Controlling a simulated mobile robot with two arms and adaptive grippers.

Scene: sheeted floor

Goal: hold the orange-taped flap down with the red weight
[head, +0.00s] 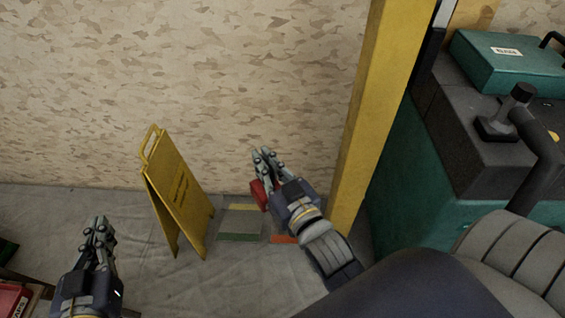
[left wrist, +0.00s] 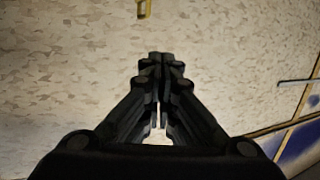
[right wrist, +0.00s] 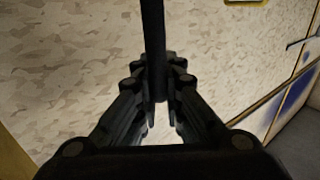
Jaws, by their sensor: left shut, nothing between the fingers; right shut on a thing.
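The red weight (head: 259,194) shows in the head view beside my right gripper (head: 264,153), partly hidden by it, above the sheeted floor. The right gripper is shut on it; a dark bar (right wrist: 152,40) runs between its fingers in the right wrist view. An orange tape strip (head: 284,240) lies on the floor below and right of the weight; the flap's edge there is hard to make out, partly behind my right arm. My left gripper (head: 98,224) is shut and empty at the lower left; it also shows shut in the left wrist view (left wrist: 160,62).
A yellow post (head: 380,100) and a green-and-black machine (head: 440,150) stand at right. A red box (head: 12,298) sits at lower left.

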